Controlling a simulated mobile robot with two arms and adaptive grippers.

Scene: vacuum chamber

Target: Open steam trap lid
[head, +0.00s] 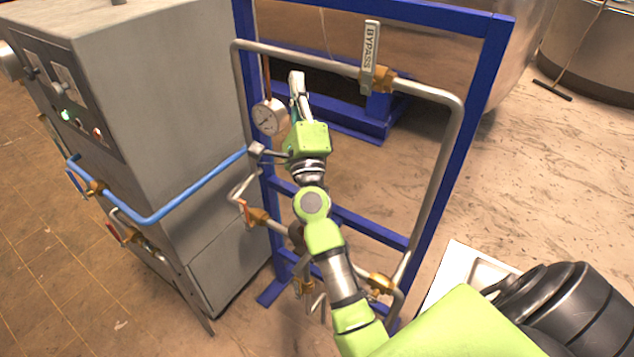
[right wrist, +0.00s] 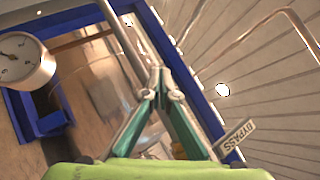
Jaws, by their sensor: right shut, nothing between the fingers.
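My right gripper (head: 297,82) is shut and empty, held up in front of the upper part of the blue pipe frame (head: 476,120). In the right wrist view its fingertips (right wrist: 161,76) meet. A round pressure gauge (head: 268,118) sits just left of the gripper; it also shows in the right wrist view (right wrist: 20,58). I cannot make out the steam trap lid. My right arm covers part of the lower pipework, where a dark reddish part (head: 297,233) shows partly beside the arm. My left gripper is not in view.
A grey cabinet (head: 185,110) stands left, with a blue pipe (head: 190,192) running to the frame. A BYPASS valve handle (head: 370,55) is on the upper pipe. Brass valves sit at lower left (head: 257,217) and lower right (head: 380,283).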

